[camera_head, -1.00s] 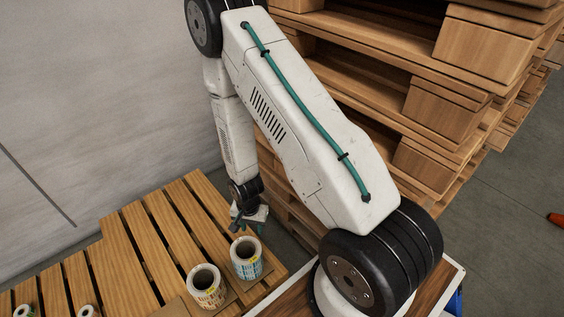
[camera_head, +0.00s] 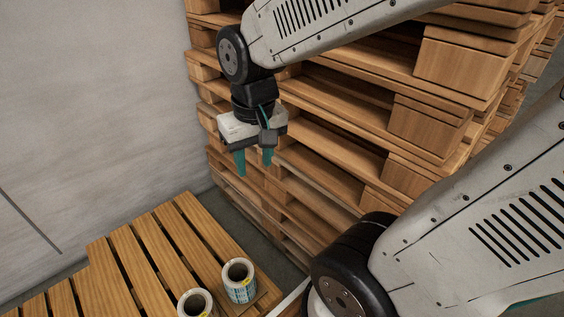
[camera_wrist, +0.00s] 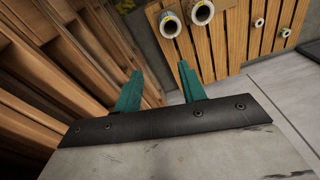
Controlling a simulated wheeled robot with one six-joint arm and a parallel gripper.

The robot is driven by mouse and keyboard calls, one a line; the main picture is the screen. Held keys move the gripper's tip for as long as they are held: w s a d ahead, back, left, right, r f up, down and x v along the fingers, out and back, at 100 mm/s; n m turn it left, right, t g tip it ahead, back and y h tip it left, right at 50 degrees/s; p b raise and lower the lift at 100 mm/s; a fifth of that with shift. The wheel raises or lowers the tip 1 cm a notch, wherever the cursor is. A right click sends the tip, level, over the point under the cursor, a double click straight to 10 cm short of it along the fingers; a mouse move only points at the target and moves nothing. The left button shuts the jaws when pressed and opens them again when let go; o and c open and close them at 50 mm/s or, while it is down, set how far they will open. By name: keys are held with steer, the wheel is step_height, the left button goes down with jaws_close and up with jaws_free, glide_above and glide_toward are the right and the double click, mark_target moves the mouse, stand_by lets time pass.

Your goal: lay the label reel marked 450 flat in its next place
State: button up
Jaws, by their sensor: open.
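Two label reels stand close together at the near right end of the slatted wooden pallet. One reel (camera_head: 239,283) has a blue-green printed side and a yellow mark; the other reel (camera_head: 196,304) is to its left, cut by the picture's lower edge. I cannot read a 450 on either. In the wrist view the two large reels (camera_wrist: 170,26) and (camera_wrist: 202,13) show at the top. My gripper (camera_head: 254,168) is open and empty, pointing down, well above and behind the reels. Its teal fingers (camera_wrist: 158,88) are spread with nothing between them.
The slatted pallet (camera_head: 158,245) has bare slats left of and behind the reels. Two smaller reels (camera_wrist: 259,22) and (camera_wrist: 285,32) sit farther along it. A tall stack of pallets (camera_head: 340,150) rises right behind my gripper. A grey wall (camera_head: 90,110) stands at left.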

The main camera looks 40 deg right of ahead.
steer(key=s+a+r+n, duration=0.1)
steer(key=s+r, duration=0.3)
steer(key=s, duration=0.5)
steer(key=shift+r+n, duration=0.4)
steer(key=shift+n, duration=0.1)
stand_by(0.4)
